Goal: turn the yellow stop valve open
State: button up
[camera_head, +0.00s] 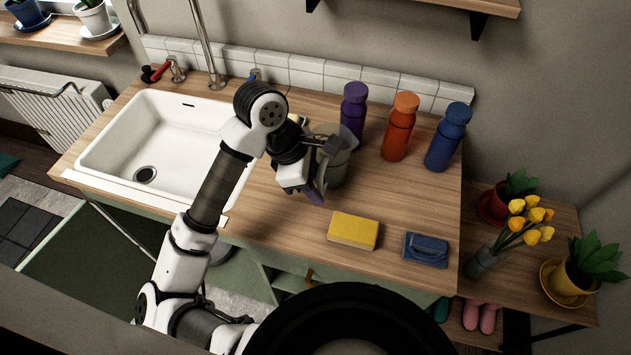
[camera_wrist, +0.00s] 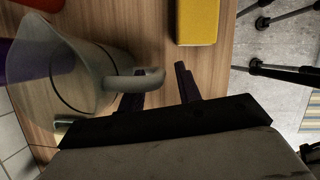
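I cannot make out a yellow stop valve in either view. A red-handled valve (camera_head: 156,73) and a blue-handled one (camera_head: 255,75) stand behind the sink. My gripper (camera_head: 323,147) is over the counter right of the sink, close beside a grey translucent pitcher (camera_head: 340,172). In the wrist view, the gripper's two dark fingers (camera_wrist: 160,84) are apart. The handle of the pitcher (camera_wrist: 85,75) reaches over the left finger; I cannot tell whether they touch. My arm hides part of the counter and the sink's right edge.
Purple (camera_head: 354,108), orange (camera_head: 399,127) and blue (camera_head: 448,136) bottles stand along the back. A yellow sponge (camera_head: 353,230) and a blue folded item (camera_head: 425,249) lie at the front. The white sink (camera_head: 150,135) is left. Yellow tulips (camera_head: 525,222) stand right, lower down.

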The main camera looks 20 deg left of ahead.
jog(key=shift+r+p, duration=0.2)
jog(key=shift+p, duration=0.1)
jog(key=b+v, duration=0.3)
jog(key=v, duration=0.8)
jog(key=shift+a+r+b, duration=0.15)
jog(key=shift+r+b, duration=0.15)
jog(key=shift+r, duration=0.1)
jog(key=shift+o, duration=0.5)
jog(key=shift+s, duration=0.1)
